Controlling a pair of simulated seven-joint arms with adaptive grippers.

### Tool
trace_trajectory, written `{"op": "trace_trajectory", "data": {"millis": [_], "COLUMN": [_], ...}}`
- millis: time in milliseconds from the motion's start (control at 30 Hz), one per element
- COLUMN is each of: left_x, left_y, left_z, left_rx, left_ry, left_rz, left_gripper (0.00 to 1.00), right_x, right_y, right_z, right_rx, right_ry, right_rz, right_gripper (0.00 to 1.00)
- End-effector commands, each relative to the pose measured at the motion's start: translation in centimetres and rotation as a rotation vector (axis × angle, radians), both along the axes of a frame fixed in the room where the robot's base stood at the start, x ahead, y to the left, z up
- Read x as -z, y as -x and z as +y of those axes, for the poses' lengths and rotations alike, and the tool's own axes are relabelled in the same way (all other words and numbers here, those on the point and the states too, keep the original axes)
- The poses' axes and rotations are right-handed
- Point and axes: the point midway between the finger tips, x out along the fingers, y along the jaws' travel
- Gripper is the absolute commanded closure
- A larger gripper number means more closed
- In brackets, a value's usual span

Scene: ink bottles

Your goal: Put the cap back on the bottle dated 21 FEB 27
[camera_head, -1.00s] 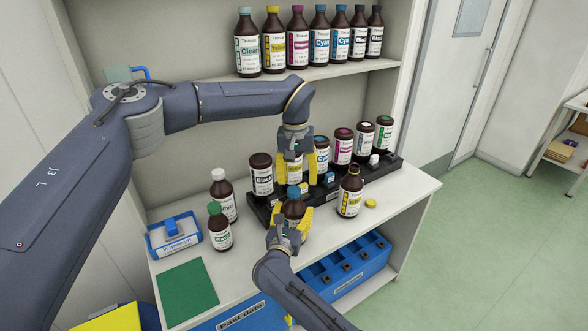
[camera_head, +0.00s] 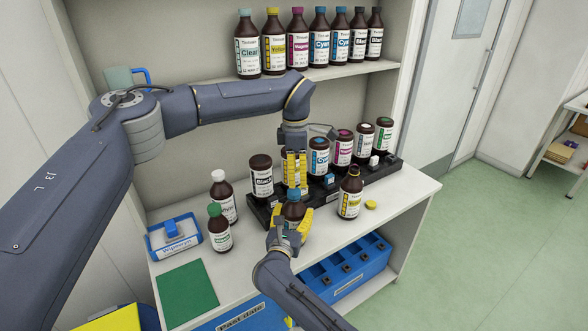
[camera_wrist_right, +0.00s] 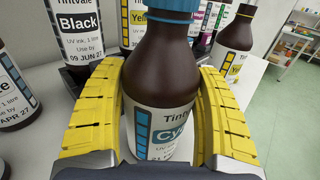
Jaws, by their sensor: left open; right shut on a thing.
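My right gripper (camera_head: 292,222) is shut around a brown cyan-ink bottle (camera_wrist_right: 165,75), upright at the front of the rack. A blue cap (camera_head: 294,193) sits on it; its date line is cut off in the right wrist view. My left gripper (camera_head: 295,172) is open, pointing down just above and behind that cap, in front of a yellow-ink bottle in the rack (camera_wrist_right: 135,22). An uncapped yellow-ink bottle (camera_head: 350,195) stands on the table to the right, its date too small to read. A loose yellow cap (camera_head: 371,205) lies beside it.
A black rack (camera_head: 379,172) holds several bottles; the black-ink one (camera_wrist_right: 80,25) reads 09 JUN 27. White-capped (camera_head: 222,197) and green-capped (camera_head: 219,230) bottles stand left, near a blue-and-white tray (camera_head: 174,236) and green mat (camera_head: 187,291). A blue crate (camera_head: 350,276) is below. The table's right end is clear.

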Motion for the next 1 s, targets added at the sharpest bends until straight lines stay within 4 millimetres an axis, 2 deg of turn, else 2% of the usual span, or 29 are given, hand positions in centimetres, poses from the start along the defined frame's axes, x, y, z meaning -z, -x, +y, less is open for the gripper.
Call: {"op": "trace_trajectory", "data": {"millis": [1000], "left_x": [-1.2], "left_y": [-0.2], "left_z": [0.4], "left_rx": [-1.626], "left_ry": [-0.006], "left_rz": [0.057], "left_gripper": [0.44], "right_x": [0.0], "right_y": [0.0], "right_z": [0.0], "right_rx": [0.000], "right_ry": [0.000], "right_rz": [0.001], "right_gripper": [1.00]}}
